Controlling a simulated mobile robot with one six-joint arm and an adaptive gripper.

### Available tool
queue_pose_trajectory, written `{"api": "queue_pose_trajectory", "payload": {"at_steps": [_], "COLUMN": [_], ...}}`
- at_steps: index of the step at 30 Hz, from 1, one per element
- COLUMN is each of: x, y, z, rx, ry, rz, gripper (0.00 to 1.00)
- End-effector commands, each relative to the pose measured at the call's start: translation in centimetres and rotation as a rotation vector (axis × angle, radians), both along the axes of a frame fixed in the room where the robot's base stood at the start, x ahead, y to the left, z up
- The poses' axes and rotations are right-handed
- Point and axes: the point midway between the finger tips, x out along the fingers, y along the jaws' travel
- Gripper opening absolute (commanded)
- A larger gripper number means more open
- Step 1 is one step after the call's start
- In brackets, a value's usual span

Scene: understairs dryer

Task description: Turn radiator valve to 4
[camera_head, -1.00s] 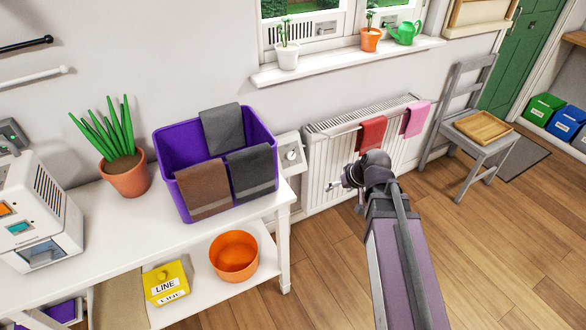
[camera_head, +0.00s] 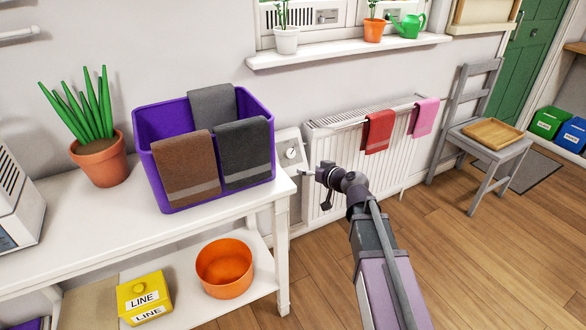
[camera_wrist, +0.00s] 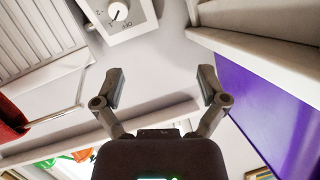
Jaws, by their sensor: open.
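The radiator valve's round white dial (camera_head: 291,153) sits on a pale panel (camera_head: 287,139) at the left end of the white radiator (camera_head: 340,187). In the wrist view the dial (camera_wrist: 118,11) is at the top edge, with a dark pointer line and printed marks around it. My gripper (camera_head: 311,173) is in front of the radiator's left end, a little right of and below the dial in the head view. In the wrist view its two fingers (camera_wrist: 162,86) are spread apart with nothing between them.
A white table (camera_head: 229,209) with a purple bin (camera_head: 166,196) holding towels stands close to the left of the dial. Red (camera_head: 378,132) and pink (camera_head: 423,117) towels hang at the radiator. A chair (camera_head: 482,146) stands to the right. The wood floor in between is clear.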

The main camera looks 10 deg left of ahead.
Motion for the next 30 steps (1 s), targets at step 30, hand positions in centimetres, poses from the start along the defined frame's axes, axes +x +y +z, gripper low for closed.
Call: {"api": "queue_pose_trajectory", "payload": {"at_steps": [30], "x": [7.3], "y": [0.8], "z": [-8.6], "rx": [0.172], "ry": [-0.262], "rz": [-0.262], "gripper": [0.92]}}
